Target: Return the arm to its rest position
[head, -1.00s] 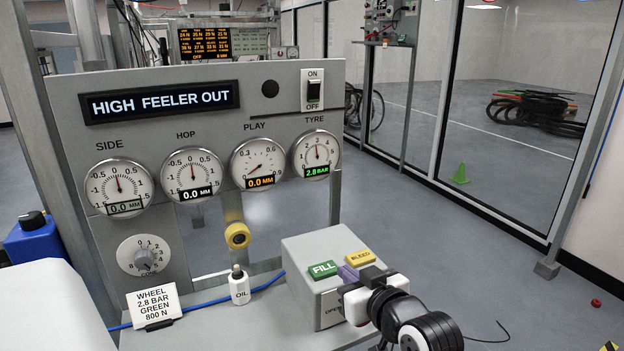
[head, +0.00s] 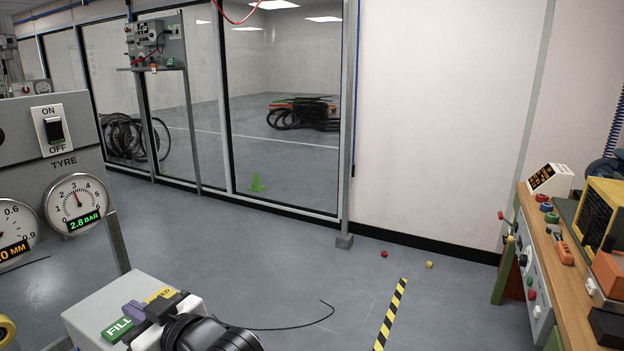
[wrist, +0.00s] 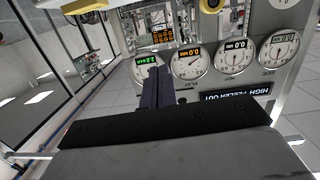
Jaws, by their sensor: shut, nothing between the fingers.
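My gripper (head: 133,309) is low at the left in the head view, its purple fingers together and empty. It shows in front of the grey box with the green FILL button (head: 116,330) and the yellow BLEED button (head: 161,295); I cannot tell whether it touches the box. My arm hides part of the box. In the wrist view the shut fingers (wrist: 152,88) point toward the gauge panel, which appears upside down. The tyre gauge (head: 77,204) reads 2.8 BAR.
The gauge panel (head: 50,150) stands at the left. A workbench (head: 570,285) with tools is at the right. A striped strip (head: 391,315), a cable (head: 290,327), a red piece (head: 384,254) and a yellow piece (head: 429,265) lie on the floor.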

